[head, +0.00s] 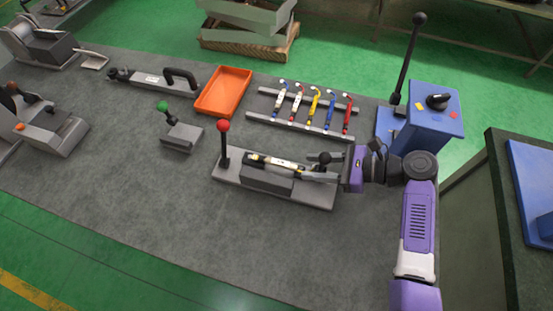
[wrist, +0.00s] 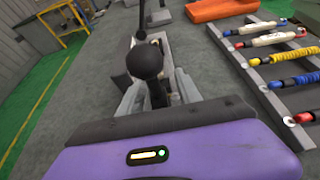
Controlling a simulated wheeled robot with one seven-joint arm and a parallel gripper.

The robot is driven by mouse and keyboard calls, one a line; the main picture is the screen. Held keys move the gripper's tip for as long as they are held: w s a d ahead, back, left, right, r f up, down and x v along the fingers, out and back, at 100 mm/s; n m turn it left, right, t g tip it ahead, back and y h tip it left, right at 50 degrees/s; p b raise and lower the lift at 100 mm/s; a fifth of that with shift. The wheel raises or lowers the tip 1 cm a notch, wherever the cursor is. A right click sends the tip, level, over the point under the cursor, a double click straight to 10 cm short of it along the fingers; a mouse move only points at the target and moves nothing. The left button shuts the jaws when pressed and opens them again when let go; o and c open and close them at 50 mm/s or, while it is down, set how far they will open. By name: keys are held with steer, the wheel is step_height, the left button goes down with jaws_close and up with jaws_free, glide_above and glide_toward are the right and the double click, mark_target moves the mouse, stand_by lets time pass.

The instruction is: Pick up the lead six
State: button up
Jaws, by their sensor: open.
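No number is readable on any lead, so I cannot tell which is lead six. Several coloured leads (head: 314,103) lie side by side across a grey rack (head: 262,118); they also show at the right of the wrist view (wrist: 290,55). Another lead, black and yellow with a white label (head: 280,162), lies along the top of a grey clamp fixture (head: 232,172). My gripper (head: 328,170) is open at the fixture's right end, by a black ball knob (head: 324,157). In the wrist view its fingers (wrist: 158,88) stand either side of the black knob (wrist: 145,60). Nothing is seen gripped.
A red-knobbed lever (head: 223,127) rises at the fixture's left end. An orange tray (head: 206,109) lies left of the rack. A blue box with a tall lever (head: 425,130) stands right of the rack, near my arm. The table front is clear.

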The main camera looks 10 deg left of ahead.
mark_target(294, 166)
steer(key=shift+x, duration=1.75)
steer(key=shift+s, duration=0.15)
jaws_close()
steer(key=shift+r+p, duration=0.25)
steer(key=shift+p, duration=0.45)
steer(key=s+d, duration=0.2)
steer(key=d, duration=0.8)
steer(key=s+d+p, duration=0.1)
steer(key=s+d, duration=0.1)
steer(key=d, duration=0.8)
steer(key=s+d, duration=0.1)
steer(key=d, duration=0.9)
steer(key=shift+s+d, duration=0.15)
steer(key=shift+s, duration=0.25)
steer(key=shift+s+d+f+p, duration=0.1)
steer(key=shift+s+d+p, duration=0.15)
steer(key=shift+d, duration=0.35)
